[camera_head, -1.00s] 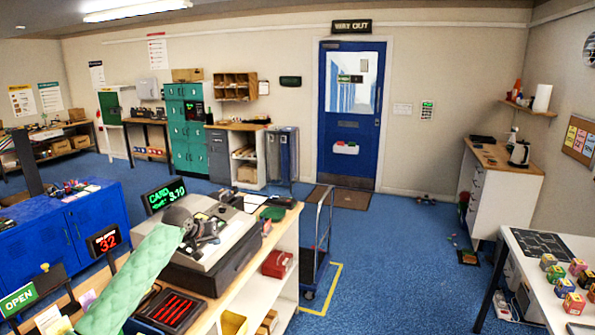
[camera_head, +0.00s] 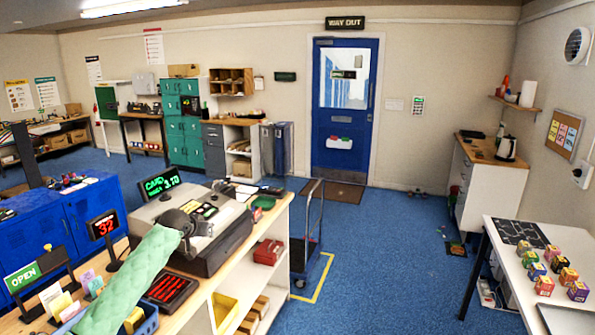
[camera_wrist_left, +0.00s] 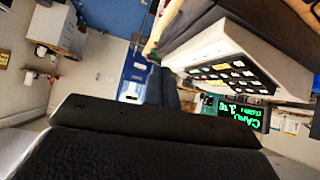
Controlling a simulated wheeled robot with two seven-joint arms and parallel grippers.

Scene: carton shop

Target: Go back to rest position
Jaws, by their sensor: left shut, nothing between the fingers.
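My left arm, in a green quilted sleeve, reaches in from the lower left of the head view. Its dark gripper (camera_head: 204,226) is in front of the cash register (camera_head: 190,235) on the wooden-topped counter. The gripper looks empty and shut; whether it touches the register cannot be told. In the left wrist view the dark gripper body (camera_wrist_left: 150,150) fills the lower part, with the register's keypad (camera_wrist_left: 228,72) beyond it. My right gripper is in neither view.
A card display (camera_head: 160,184) and a red-digit display (camera_head: 103,225) stand by the register. A trolley (camera_head: 312,235) is right of the counter. A white table (camera_head: 510,262) with several small boxes is at the right. Blue floor (camera_head: 395,250) between them is clear.

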